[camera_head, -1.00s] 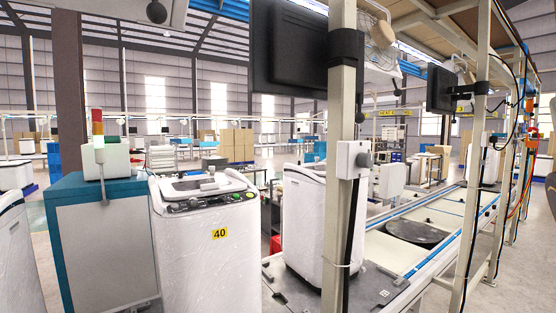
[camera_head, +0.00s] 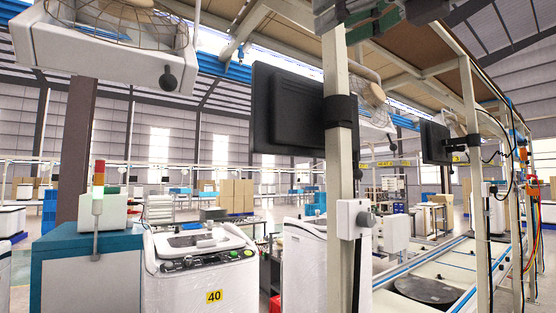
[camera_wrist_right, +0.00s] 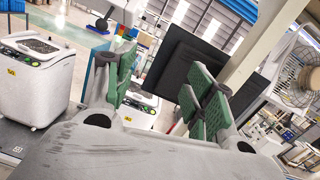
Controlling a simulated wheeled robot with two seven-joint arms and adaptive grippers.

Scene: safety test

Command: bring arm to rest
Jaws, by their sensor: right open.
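My right gripper (camera_wrist_right: 160,72) shows in the right wrist view. Its green-padded fingers stand apart, with no object held between them. Beyond the fingers are a dark monitor panel and a white washing machine, both at a distance and partly hidden by the fingers. My left gripper is not in view.
A white washing machine labelled 40 (camera_head: 196,272) stands near a teal cabinet (camera_head: 85,275) with a signal light (camera_head: 98,190). A post (camera_head: 338,110) carries a black monitor (camera_head: 287,110). A caged fan (camera_head: 110,50) hangs top left. A conveyor line runs at right.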

